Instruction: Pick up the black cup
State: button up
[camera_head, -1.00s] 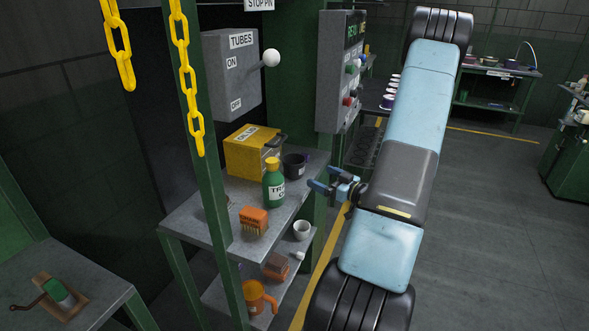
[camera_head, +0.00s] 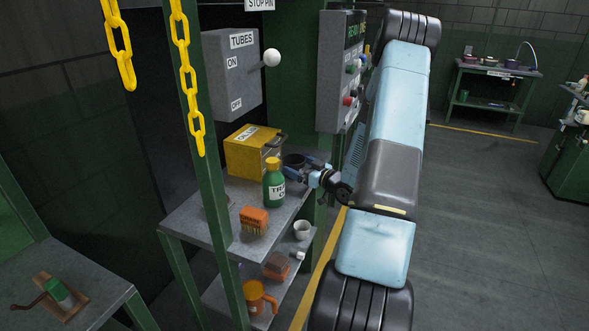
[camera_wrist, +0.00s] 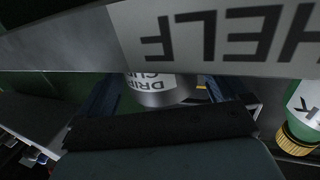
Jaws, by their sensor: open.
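The black cup (camera_head: 291,159) stands on the upper shelf, behind and right of the green bottle, partly hidden by my gripper (camera_head: 306,165). In the wrist view, a dark cup (camera_wrist: 160,98) with a white label reading "DRIP CUP" shows between my two spread fingers (camera_wrist: 160,92). The gripper is open and has come in from the right at the cup. Whether a finger touches the cup I cannot tell. A "SHELF" edge strip hides the upper part of the wrist view.
The green bottle (camera_head: 274,184) stands close to the gripper, and it also shows at the right of the wrist view (camera_wrist: 303,110). A yellow box (camera_head: 248,152) is behind it. An orange brush (camera_head: 254,219) lies in front. The "SHELF" strip (camera_wrist: 160,40) crosses near the wrist camera.

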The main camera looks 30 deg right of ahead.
jog(key=shift+x, duration=1.45)
jog(key=c, duration=0.7)
jog(key=shift+r, duration=0.15)
jog(key=shift+c, duration=0.2)
